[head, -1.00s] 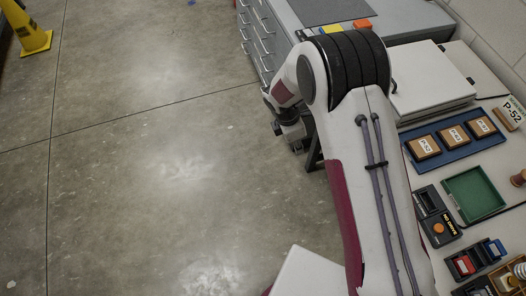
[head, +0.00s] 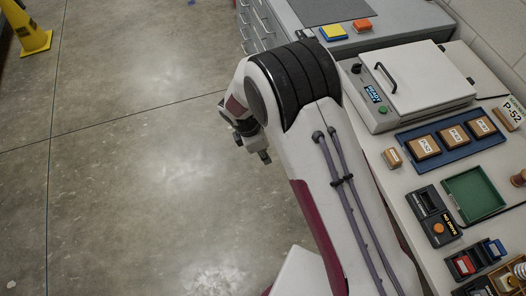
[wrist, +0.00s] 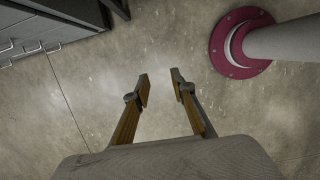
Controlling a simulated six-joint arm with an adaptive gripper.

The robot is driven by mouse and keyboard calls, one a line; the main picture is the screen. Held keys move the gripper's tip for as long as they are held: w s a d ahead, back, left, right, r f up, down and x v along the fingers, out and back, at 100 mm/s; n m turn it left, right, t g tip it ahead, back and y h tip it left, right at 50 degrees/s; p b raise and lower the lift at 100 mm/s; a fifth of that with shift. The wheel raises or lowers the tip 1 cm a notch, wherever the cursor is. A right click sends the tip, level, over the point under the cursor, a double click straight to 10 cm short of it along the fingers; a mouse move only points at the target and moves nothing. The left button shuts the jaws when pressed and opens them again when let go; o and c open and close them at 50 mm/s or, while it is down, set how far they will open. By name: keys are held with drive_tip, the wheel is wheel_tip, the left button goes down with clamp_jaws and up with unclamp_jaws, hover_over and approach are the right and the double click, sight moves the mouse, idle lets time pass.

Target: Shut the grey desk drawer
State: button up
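The grey desk (head: 405,18) stands at the top of the head view. Its drawer fronts with bar handles (head: 262,22) face left, towards the open floor. In the wrist view the grey drawer fronts (wrist: 20,53) show at the top left, below a dark edge. I cannot tell which drawer stands out or how far. My gripper (head: 262,156) hangs over the floor in front of and nearer than the drawers, touching nothing. In the wrist view my gripper (wrist: 160,88) has its fingers apart with only floor between them.
A white worktop on the right holds a lidded device (head: 415,80), a blue tray (head: 452,138) with tan blocks, and a green tray (head: 474,194). A yellow floor sign (head: 32,38) stands far left. The floor between is clear.

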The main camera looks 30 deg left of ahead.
drive_tip(key=shift+s+a, duration=0.1)
clamp_jaws()
drive_tip(key=shift+a, duration=0.1)
drive_tip(key=w+d+r+t+h, duration=0.2)
drive_tip(key=d+r, duration=0.1)
drive_tip(key=d, duration=0.3)
drive_tip(key=w+d+r+t+h, duration=0.2)
drive_tip(key=d+r, duration=0.1)
drive_tip(key=d, duration=0.4)
drive_tip(key=shift+r, duration=0.2)
drive_tip(key=shift+s, duration=0.1)
